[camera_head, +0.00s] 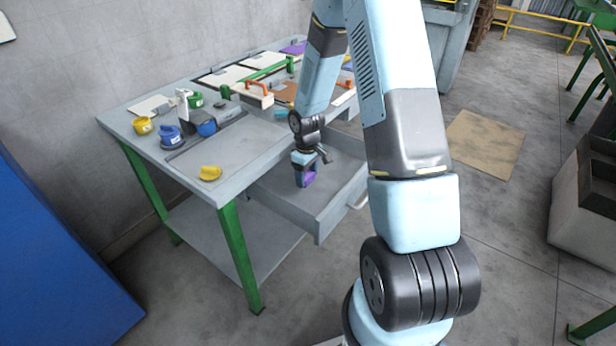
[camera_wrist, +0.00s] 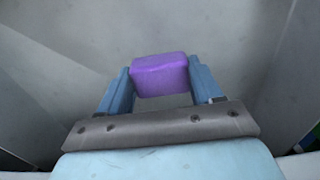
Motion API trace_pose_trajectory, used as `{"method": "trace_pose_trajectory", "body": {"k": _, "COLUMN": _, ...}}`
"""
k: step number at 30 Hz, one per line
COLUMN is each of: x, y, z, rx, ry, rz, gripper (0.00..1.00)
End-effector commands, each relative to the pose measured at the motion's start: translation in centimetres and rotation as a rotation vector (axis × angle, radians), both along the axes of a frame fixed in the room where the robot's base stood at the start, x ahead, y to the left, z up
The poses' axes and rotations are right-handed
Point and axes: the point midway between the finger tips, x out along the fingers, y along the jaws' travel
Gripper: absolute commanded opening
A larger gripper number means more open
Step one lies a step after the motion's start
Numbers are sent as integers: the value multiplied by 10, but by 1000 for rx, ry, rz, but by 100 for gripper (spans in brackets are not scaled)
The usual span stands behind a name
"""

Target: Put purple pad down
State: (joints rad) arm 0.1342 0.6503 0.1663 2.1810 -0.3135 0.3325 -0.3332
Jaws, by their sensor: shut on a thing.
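The purple pad (camera_wrist: 160,75) is a small rounded block between the two blue fingers of my gripper (camera_wrist: 160,90) in the wrist view. In the head view the purple pad (camera_head: 308,179) shows at the tip of my gripper (camera_head: 306,168), inside the open drawer (camera_head: 331,215) of the workbench. My gripper is shut on the pad. Grey drawer surfaces lie below and around it. I cannot tell whether the pad touches the drawer floor.
The grey workbench (camera_head: 235,150) with green legs carries a yellow piece (camera_head: 210,173), blue and yellow cups, and several boards with handles. Another purple item (camera_head: 294,47) lies at the bench's far end. The drawer's walls stand around my gripper; its visible floor looks empty.

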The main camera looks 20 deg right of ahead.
Motion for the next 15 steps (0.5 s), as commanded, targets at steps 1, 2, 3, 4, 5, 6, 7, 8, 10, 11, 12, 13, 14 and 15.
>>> {"method": "trace_pose_trajectory", "body": {"k": 1, "x": -1, "y": 0, "z": -6, "rx": 0, "ry": 2, "rz": 1, "gripper": 26}}
{"method": "trace_pose_trajectory", "body": {"k": 2, "x": -1, "y": 0, "z": -8, "rx": 0, "ry": 2, "rz": 1, "gripper": 26}}
{"method": "trace_pose_trajectory", "body": {"k": 3, "x": 0, "y": 0, "z": -9, "rx": 0, "ry": 0, "rz": 1, "gripper": 26}}
{"method": "trace_pose_trajectory", "body": {"k": 4, "x": 0, "y": 0, "z": -10, "rx": 0, "ry": 0, "rz": 1, "gripper": 26}}
{"method": "trace_pose_trajectory", "body": {"k": 5, "x": 0, "y": 0, "z": -10, "rx": 1, "ry": -1, "rz": 1, "gripper": 26}}
{"method": "trace_pose_trajectory", "body": {"k": 6, "x": 0, "y": 0, "z": -9, "rx": 1, "ry": -1, "rz": 1, "gripper": 26}}
{"method": "trace_pose_trajectory", "body": {"k": 7, "x": 0, "y": 0, "z": -9, "rx": 1, "ry": -1, "rz": 1, "gripper": 26}}
{"method": "trace_pose_trajectory", "body": {"k": 8, "x": 0, "y": 0, "z": -9, "rx": 1, "ry": -1, "rz": 1, "gripper": 26}}
{"method": "trace_pose_trajectory", "body": {"k": 10, "x": 0, "y": 0, "z": -10, "rx": 1, "ry": -1, "rz": 1, "gripper": 26}}
{"method": "trace_pose_trajectory", "body": {"k": 11, "x": 0, "y": 0, "z": -10, "rx": 0, "ry": 0, "rz": 1, "gripper": 26}}
{"method": "trace_pose_trajectory", "body": {"k": 12, "x": 0, "y": 1, "z": -11, "rx": 0, "ry": 0, "rz": 1, "gripper": 26}}
{"method": "trace_pose_trajectory", "body": {"k": 13, "x": 0, "y": 1, "z": -11, "rx": 1, "ry": -1, "rz": 1, "gripper": 66}}
{"method": "trace_pose_trajectory", "body": {"k": 14, "x": 0, "y": 1, "z": -11, "rx": 1, "ry": -1, "rz": 1, "gripper": 68}}
{"method": "trace_pose_trajectory", "body": {"k": 15, "x": 0, "y": 1, "z": -11, "rx": 1, "ry": -1, "rz": 1, "gripper": 72}}
